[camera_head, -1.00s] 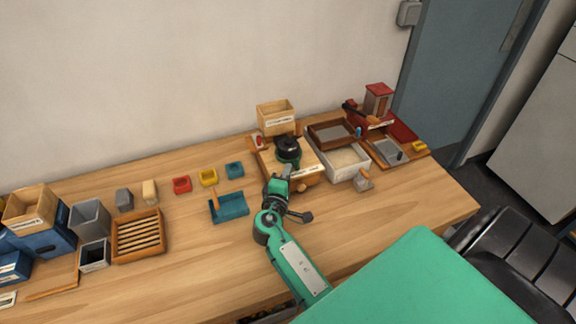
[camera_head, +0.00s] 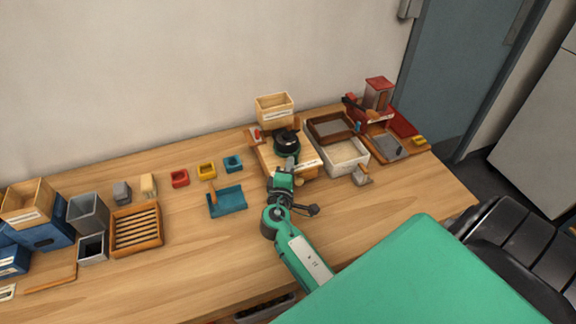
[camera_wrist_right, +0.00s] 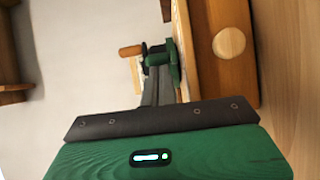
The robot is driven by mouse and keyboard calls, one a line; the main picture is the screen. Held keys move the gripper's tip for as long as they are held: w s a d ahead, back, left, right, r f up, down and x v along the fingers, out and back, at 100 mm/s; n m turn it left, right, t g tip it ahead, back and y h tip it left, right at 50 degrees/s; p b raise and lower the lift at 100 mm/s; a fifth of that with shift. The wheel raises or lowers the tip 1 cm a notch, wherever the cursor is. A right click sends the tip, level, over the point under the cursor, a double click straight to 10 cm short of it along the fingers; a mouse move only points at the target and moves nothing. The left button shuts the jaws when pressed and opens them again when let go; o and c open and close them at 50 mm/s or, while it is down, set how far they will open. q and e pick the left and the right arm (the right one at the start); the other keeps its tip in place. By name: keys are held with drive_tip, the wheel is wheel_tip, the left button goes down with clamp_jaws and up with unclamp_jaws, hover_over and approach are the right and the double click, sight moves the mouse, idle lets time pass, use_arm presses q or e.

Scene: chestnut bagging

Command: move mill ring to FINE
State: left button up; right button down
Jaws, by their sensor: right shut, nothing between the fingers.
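The mill is a pale wooden box (camera_head: 303,165) at the back of the table, with a black domed top (camera_head: 286,137) and a dark green ring (camera_head: 287,153) below it. My right gripper (camera_head: 291,163) is shut and empty, its tips at the near side of the ring. In the right wrist view, the closed fingers (camera_wrist_right: 160,82) point at a green part (camera_wrist_right: 172,62), probably the ring, with a brown knob (camera_wrist_right: 130,51). I cannot tell whether they touch. The FINE marking is not readable. My left gripper is not in view.
A pale wooden box (camera_head: 275,107) stands behind the mill. The table front is mostly clear.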

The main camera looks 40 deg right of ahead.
sight(304, 169)
drive_tip(key=shift+d, duration=0.15)
drive_tip(key=shift+s+d+n+t+y, duration=0.35)
drive_tip(key=shift+d+n+t+y, duration=0.25)
drive_tip(key=shift+n+t+y, duration=0.4)
drive_tip(key=n+y, duration=0.1)
drive_tip(key=d+t+y, duration=0.1)
drive_tip(key=shift+s+d+n+y, duration=0.25)
drive_tip(key=shift+d+n+y, duration=0.05)
drive_tip(key=shift+n+y, duration=0.1)
drive_tip(key=shift+d+t+y, duration=0.2)
drive_tip(key=shift+t+y, duration=0.1)
drive_tip(key=shift+t, duration=0.1)
drive_tip(key=shift+d, duration=0.55)
drive_tip(key=shift+f, duration=0.1)
